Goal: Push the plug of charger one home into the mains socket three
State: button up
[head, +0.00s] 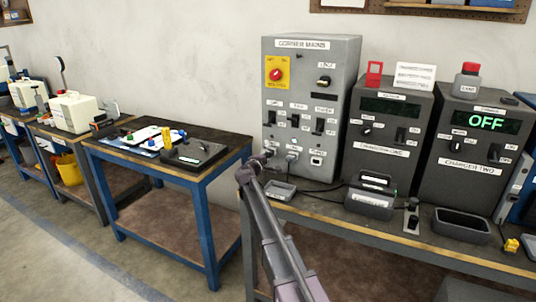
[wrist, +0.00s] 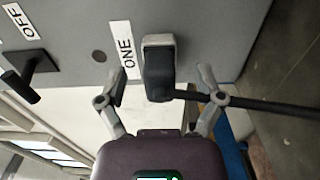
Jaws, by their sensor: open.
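The grey mains cabinet (head: 308,80) stands at the back left of the bench. A dark plug with a grey rim (wrist: 158,62) sits against its face beside a label reading ONE (wrist: 124,50); its cable runs right in the wrist view. My gripper (wrist: 160,82) is open, its fingers on either side of this plug with gaps. In the head view my gripper (head: 254,168) hides most of that spot. Another plug (head: 292,154) sits to its right. The rightmost socket (head: 316,160) looks empty. Charger one (head: 385,135) has a dark display. Which plug is its own, I cannot tell.
Charger two (head: 470,150) shows OFF. Small trays (head: 280,190) and cables lie before the cabinet and chargers. A blue-legged table (head: 130,160) stands to the left.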

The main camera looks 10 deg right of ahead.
dwell(0.4)
grip_shut()
jog(key=shift+s, duration=0.1)
jog(key=shift+s+a, duration=0.35)
jog(key=shift+s, duration=0.1)
jog(key=shift+v, duration=1.65)
jog(key=shift+s+a, duration=0.45)
jog(key=shift+s, duration=0.05)
jog(key=shift+s, duration=0.15)
